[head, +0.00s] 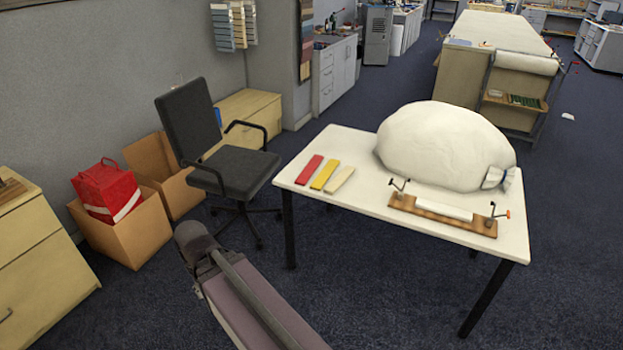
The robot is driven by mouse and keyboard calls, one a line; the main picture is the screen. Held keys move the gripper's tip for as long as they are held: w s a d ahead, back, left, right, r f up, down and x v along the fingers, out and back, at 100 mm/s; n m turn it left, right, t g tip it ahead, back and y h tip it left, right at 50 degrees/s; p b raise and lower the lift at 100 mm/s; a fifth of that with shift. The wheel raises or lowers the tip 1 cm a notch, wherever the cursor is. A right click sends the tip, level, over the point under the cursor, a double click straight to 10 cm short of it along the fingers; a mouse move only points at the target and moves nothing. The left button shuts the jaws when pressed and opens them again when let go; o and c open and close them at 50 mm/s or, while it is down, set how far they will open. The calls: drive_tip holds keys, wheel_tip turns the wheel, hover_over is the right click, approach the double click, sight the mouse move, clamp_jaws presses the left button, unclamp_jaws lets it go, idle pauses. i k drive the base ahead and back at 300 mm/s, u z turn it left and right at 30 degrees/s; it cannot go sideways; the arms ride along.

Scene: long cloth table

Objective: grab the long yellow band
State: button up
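The long yellow band (324,175) lies flat on the left part of a white-topped table (330,213). It is between a red band (309,170) on its left and a pale cream band (341,179) on its right, all three side by side and roughly parallel. Nothing covers the yellow band. A part of my arm shows at the bottom, in front of the table and lower left of the bands. My gripper itself does not show in the head view.
A big white sack (445,145) fills the table's back right. A wooden board with clamps (443,214) lies along its front edge. A black office chair (225,165) stands left of the table, near cardboard boxes (130,233) and a red bag (107,189).

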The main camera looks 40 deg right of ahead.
sight(326, 174)
drive_tip(key=u, duration=0.1)
drive_tip(key=k, duration=1.25)
drive_tip(key=z, duration=1.8)
drive_tip(key=i, duration=0.7)
drive_tip(key=u, duration=0.2)
